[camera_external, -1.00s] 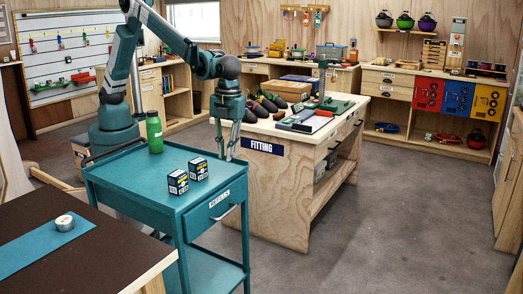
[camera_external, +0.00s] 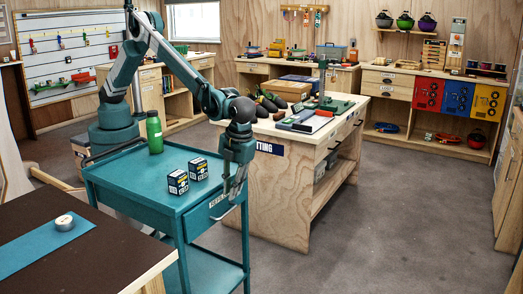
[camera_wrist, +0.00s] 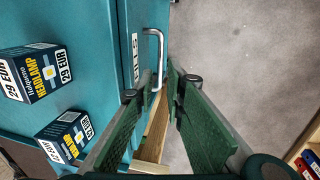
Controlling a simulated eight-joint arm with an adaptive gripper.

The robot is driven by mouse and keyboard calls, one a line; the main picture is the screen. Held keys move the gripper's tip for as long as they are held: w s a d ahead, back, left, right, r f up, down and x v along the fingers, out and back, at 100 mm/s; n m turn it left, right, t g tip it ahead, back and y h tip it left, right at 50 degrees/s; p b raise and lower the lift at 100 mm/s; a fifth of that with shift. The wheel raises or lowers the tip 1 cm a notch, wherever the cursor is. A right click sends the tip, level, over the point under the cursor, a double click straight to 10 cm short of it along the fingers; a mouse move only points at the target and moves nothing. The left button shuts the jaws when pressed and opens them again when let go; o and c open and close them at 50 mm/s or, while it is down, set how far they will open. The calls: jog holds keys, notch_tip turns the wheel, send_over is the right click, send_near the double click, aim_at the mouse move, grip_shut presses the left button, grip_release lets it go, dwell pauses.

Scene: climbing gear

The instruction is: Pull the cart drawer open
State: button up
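The teal cart (camera_external: 130,182) stands in front of the workbench. Its drawer (camera_external: 200,218) looks shut in the outside view, with a metal bar handle (camera_external: 221,214) on the front. My gripper (camera_external: 234,194) points down at the right end of the drawer front, close to the handle. In the wrist view the handle (camera_wrist: 161,45) stands out from the teal front, just beyond the fingertips. The two green finger pads (camera_wrist: 166,75) are apart with nothing visibly held between them. The near end of the handle lies by the left finger; whether they touch I cannot tell.
Two headlamp boxes (camera_external: 178,182) and a green bottle (camera_external: 154,132) stand on the cart top. The wooden workbench (camera_external: 275,195) stands close behind and right of the gripper. Floor (camera_external: 370,235) to the right is clear. A dark table (camera_external: 80,245) is at the front left.

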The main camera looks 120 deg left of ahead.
aim_at(229, 212)
jog(key=shift+f, duration=0.15)
jog(key=shift+s+f+b, duration=0.25)
jog(key=shift+f, duration=1)
jog(key=shift+s+f+b, duration=0.25)
jog(key=shift+f+b, duration=0.05)
jog(key=shift+f, duration=0.9)
jog(key=shift+s+f+b, duration=0.25)
jog(key=shift+f, duration=1)
grip_shut()
jog(key=shift+w, duration=0.1)
jog(key=w+p, duration=0.2)
jog(key=w, duration=1.6)
jog(key=shift+w, duration=0.35)
jog(key=shift+d, duration=0.1)
